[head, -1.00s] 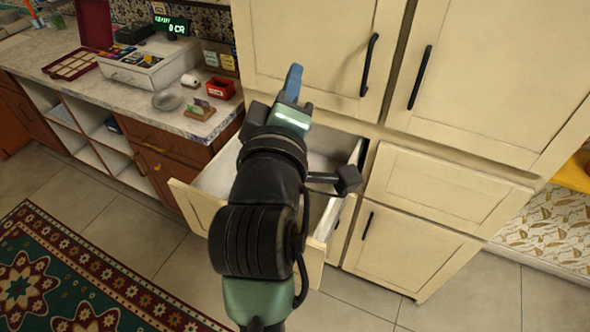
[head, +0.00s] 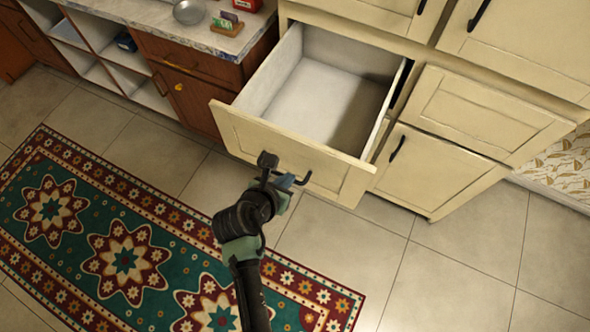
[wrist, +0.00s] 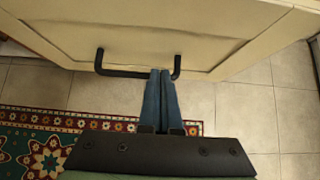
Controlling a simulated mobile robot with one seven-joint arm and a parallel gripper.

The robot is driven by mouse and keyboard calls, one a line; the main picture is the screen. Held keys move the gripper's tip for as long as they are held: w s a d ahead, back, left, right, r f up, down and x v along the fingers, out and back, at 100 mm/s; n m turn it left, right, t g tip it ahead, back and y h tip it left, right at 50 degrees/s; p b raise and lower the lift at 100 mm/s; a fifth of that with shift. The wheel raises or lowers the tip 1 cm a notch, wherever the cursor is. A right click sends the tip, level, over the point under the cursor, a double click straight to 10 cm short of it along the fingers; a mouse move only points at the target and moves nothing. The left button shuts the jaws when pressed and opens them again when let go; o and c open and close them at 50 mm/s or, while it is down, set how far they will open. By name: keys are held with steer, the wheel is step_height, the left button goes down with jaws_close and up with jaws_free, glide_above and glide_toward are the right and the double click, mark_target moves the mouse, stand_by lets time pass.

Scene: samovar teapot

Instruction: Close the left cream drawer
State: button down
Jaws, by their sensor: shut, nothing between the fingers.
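The left cream drawer (head: 292,149) is pulled far out of the cabinet, and its white inside is empty. Its dark bar handle (head: 300,179) is on the front panel. My gripper (head: 287,181) is low in front of that panel, close to the handle. In the wrist view, my gripper's blue fingers (wrist: 161,74) are together with nothing between them. Their tips overlap the right part of the handle (wrist: 118,72) there, with the drawer front (wrist: 160,35) just beyond. I cannot tell whether the fingertips touch the handle or panel.
A closed cream drawer (head: 485,112) and a cream door (head: 430,170) are right of the open drawer. Brown cabinets (head: 190,95) with a marble counter (head: 160,25) stand at left. A patterned rug (head: 120,240) lies on the tiled floor. Open floor lies at right.

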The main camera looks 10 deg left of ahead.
mark_target(300, 168)
steer(key=x, duration=0.6)
steer(key=shift+b, duration=0.35)
